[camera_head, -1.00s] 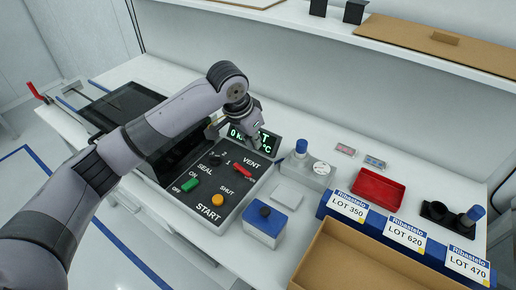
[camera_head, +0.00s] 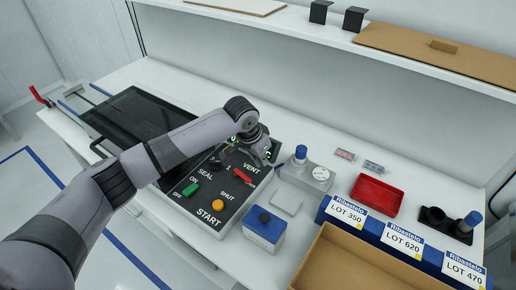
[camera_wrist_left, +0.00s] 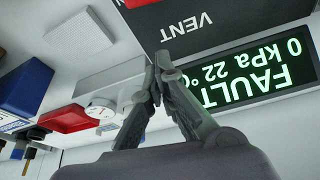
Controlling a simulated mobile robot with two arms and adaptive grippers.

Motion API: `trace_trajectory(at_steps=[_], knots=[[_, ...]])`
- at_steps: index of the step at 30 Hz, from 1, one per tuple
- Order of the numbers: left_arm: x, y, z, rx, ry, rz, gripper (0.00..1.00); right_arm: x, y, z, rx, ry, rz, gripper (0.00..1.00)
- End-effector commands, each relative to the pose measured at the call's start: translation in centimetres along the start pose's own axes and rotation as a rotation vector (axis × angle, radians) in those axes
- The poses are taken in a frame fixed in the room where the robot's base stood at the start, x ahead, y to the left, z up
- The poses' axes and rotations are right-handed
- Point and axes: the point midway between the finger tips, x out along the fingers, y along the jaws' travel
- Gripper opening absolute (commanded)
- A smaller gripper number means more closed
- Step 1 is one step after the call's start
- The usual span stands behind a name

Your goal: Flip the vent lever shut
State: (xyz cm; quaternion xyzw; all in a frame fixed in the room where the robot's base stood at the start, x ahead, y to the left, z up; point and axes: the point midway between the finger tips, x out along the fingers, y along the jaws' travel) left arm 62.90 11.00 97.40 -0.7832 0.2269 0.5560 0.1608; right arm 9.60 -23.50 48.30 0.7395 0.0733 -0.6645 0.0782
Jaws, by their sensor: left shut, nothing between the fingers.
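The red vent lever (camera_head: 243,175) lies on the dark control panel (camera_head: 207,212), between the VENT and SHUT labels. I cannot tell its exact setting. A red edge beside the VENT label, likely the lever (camera_wrist_left: 134,3), is cut off at the top of the left wrist view. My left gripper (camera_head: 267,160) is over the panel's far right edge, past the VENT label and apart from the lever. Its fingers (camera_wrist_left: 157,82) are shut and empty. The display (camera_wrist_left: 248,75) reads FAULT, 0 kPa, 22 °C; in the head view my arm mostly covers it. My right gripper is out of view.
A green switch (camera_head: 190,189) and an orange button (camera_head: 218,204) are on the same panel. A gauge block with a blue knob (camera_head: 301,153) stands close right of my gripper. A blue-topped box (camera_head: 265,226) and a red tray (camera_head: 377,194) are further right.

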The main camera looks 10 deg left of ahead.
Motion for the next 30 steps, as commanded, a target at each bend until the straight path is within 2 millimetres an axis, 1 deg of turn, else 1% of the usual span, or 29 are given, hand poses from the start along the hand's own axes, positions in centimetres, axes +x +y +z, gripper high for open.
trace_trajectory(at_steps=[1, 3, 4, 6, 9, 13, 18, 26, 30], knots=[[0.8, 0.1, 0.0, -0.001, -0.003, 0.0, 0.0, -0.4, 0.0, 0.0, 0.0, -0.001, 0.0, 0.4], [1.6, -0.1, 0.1, 0.0, -0.002, -0.002, 0.0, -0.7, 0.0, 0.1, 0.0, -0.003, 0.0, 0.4], [1.1, -0.2, 0.6, 0.001, 0.0, -0.003, 0.0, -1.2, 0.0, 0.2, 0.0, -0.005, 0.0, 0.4], [0.7, -0.1, 1.5, 0.002, -0.001, -0.002, 0.0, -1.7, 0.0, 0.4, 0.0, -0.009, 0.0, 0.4], [0.4, -0.1, 2.6, 0.001, -0.001, -0.002, 0.0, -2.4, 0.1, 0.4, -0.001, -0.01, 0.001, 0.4], [0.2, 0.0, 3.5, 0.001, 0.0, -0.001, 0.0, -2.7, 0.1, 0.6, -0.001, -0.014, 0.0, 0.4], [0.3, 0.0, 3.8, 0.001, 0.0, -0.001, 0.0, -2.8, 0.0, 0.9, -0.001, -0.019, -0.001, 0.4], [0.3, 0.0, 3.8, 0.001, 0.0, -0.001, 0.0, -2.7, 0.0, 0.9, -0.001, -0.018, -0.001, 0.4], [0.3, -0.4, 3.7, 0.01, 0.001, 0.003, 0.0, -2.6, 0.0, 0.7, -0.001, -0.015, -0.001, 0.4]])
